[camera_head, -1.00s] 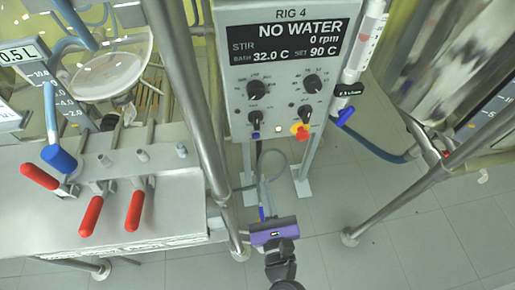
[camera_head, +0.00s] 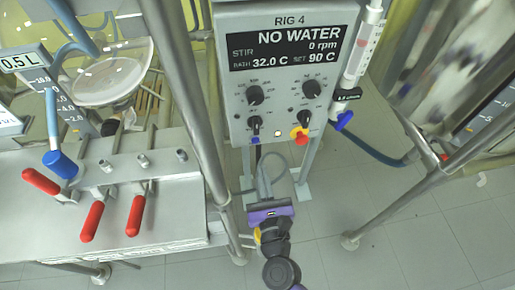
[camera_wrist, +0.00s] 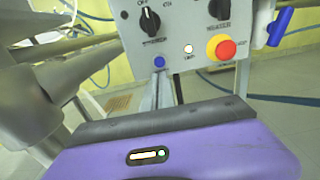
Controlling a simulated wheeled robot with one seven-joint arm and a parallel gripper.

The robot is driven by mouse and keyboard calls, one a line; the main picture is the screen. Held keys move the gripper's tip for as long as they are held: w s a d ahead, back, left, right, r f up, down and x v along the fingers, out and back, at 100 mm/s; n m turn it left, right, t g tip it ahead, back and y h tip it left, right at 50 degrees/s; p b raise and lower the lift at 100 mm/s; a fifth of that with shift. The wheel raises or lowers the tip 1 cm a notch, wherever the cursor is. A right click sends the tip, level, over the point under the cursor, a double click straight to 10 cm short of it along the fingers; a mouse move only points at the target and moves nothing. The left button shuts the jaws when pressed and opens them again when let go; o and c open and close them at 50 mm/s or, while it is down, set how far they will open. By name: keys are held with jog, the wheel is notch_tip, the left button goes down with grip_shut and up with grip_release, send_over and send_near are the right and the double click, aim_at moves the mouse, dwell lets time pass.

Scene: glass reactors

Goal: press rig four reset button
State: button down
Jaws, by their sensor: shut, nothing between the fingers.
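The rig 4 control box (camera_head: 239,100) stands at the centre of the head view, its display reading NO WATER. A small blue button (camera_head: 255,140) is on its lower edge, left of a red stop knob on a yellow base (camera_head: 300,133). The wrist view shows the blue button (camera_wrist: 159,62) near the box's bottom edge; its label is too small to read. My gripper (camera_head: 270,210), with a purple body, is below the box and apart from it. In the wrist view its purple housing (camera_wrist: 170,150) fills the bottom; the fingertips do not show clearly. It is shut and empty.
A metal post (camera_head: 190,90) rises left of the box, close to my gripper. A blue-handled valve (camera_head: 343,120) hangs right of the box. Grey cable loops (camera_head: 268,172) lie between box and gripper.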

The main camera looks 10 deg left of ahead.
aim_at(256, 142)
jog(key=x, duration=0.8)
jog(key=shift+w+f, duration=0.1)
jog(key=shift+w, duration=0.1)
jog(key=shift+w+a, duration=0.1)
